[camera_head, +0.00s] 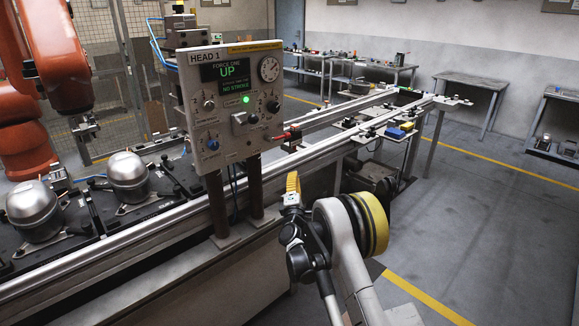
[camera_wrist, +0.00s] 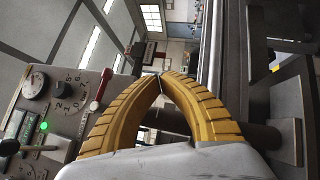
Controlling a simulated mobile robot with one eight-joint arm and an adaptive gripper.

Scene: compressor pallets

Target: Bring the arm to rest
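My arm (camera_head: 343,240) rises from the bottom of the head view, grey-white with a yellow and black band at a joint. My gripper (camera_head: 292,180) stands in front of the conveyor, to the right of the control panel's posts. In the wrist view my gripper's two yellow ribbed fingers (camera_wrist: 160,76) curve inward and meet at the tips. Nothing shows held between them. The arm's base is cut off by the lower edge of the head view.
Silver compressors (camera_head: 128,177) sit on black pallets on the conveyor (camera_head: 150,231). An orange robot arm (camera_head: 55,50) stands behind it. Open floor (camera_head: 480,225) lies right.

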